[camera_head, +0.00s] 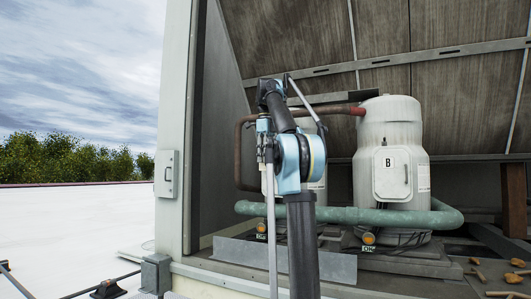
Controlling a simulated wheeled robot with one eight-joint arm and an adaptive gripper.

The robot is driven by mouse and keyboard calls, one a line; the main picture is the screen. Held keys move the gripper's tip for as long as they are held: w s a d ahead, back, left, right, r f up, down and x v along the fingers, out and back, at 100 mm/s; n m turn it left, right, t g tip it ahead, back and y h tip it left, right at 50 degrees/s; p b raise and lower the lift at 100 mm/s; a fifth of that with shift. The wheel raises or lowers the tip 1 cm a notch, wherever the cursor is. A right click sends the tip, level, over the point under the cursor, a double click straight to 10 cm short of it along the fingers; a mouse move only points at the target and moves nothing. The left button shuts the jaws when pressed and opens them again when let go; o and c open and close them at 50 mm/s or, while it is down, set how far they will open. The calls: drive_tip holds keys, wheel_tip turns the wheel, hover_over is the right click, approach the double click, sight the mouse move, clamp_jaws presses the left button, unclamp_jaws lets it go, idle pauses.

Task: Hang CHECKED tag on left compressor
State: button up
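The left compressor (319,191) is a pale grey cylinder inside the cooler housing, mostly hidden behind my arm. My arm rises in front of the left compressor and bends over near the top. I cannot pick out my gripper's fingers among the arm parts. I see no CHECKED tag in this view.
A green pipe (350,215) runs low across both compressors. A brown pipe (246,150) bends down at the left. The housing's pale post (173,110) borders the opening on the left. Loose brownish pieces (513,278) lie at the lower right. Open white roof lies left.

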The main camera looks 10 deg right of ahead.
wheel_tip(320, 180, up, 4)
drive_tip(key=shift+r, duration=0.15)
drive_tip(key=shift+w+r, duration=0.2)
drive_tip(key=shift+r, duration=0.85)
drive_tip(key=shift+s+r, duration=0.1)
drive_tip(key=shift+s, duration=0.05)
idle(0.7)
